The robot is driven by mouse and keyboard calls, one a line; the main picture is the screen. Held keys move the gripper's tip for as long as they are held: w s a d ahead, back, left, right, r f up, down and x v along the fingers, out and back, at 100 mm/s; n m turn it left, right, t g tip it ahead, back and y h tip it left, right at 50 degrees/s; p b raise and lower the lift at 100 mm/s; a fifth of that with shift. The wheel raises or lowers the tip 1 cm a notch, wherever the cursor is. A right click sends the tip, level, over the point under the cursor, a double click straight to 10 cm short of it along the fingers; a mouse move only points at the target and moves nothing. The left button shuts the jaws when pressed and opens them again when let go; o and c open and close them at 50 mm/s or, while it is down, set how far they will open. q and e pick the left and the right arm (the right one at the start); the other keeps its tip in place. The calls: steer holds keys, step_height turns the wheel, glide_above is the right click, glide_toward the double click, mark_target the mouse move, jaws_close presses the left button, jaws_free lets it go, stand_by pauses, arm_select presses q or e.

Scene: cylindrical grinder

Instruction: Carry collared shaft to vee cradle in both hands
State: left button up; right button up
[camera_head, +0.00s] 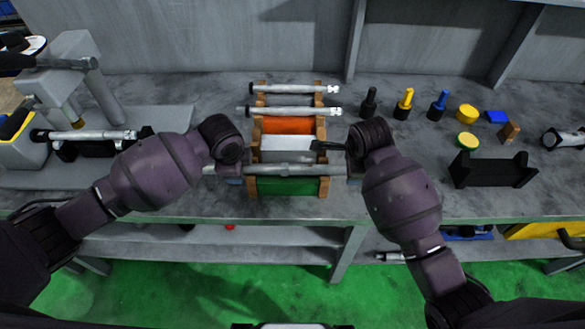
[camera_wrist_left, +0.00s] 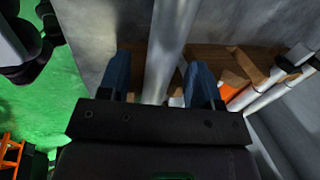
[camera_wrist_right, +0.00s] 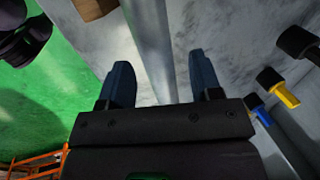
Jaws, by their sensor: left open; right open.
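A grey shaft (camera_head: 290,170) lies across the front of a wooden rack (camera_head: 324,128), over its green section. My left gripper (camera_head: 230,179) is at the shaft's left end and my right gripper (camera_head: 354,179) at its right end. In the left wrist view the shaft (camera_wrist_left: 168,50) runs between the open fingers (camera_wrist_left: 160,85). In the right wrist view the shaft (camera_wrist_right: 150,40) also runs between the open fingers (camera_wrist_right: 162,85). No collar can be made out on it. An empty black cradle (camera_head: 492,172) with raised ends stands on the bench at the right.
Two more shafts (camera_head: 290,112) lie farther back on the rack. Another shaft (camera_head: 88,135) rests on a black support by the machine (camera_head: 75,50) at left. Black, yellow and blue pegs (camera_head: 404,104) and small parts stand right of the rack. Bench between rack and cradle is partly clear.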

arm_select(q)
steer(key=shift+f, duration=0.25)
arm_select(e)
steer(key=shift+w+f, duration=0.1)
steer(key=shift+f, duration=0.1)
arm_select(q)
steer(key=shift+c, duration=0.4)
arm_select(e)
steer(key=shift+c, duration=0.4)
arm_select(q)
jaws_close()
arm_select(e)
jaws_close()
arm_select(q)
steer(key=shift+w+r, duration=0.15)
steer(key=shift+r, duration=0.05)
arm_select(e)
steer(key=shift+r, duration=0.15)
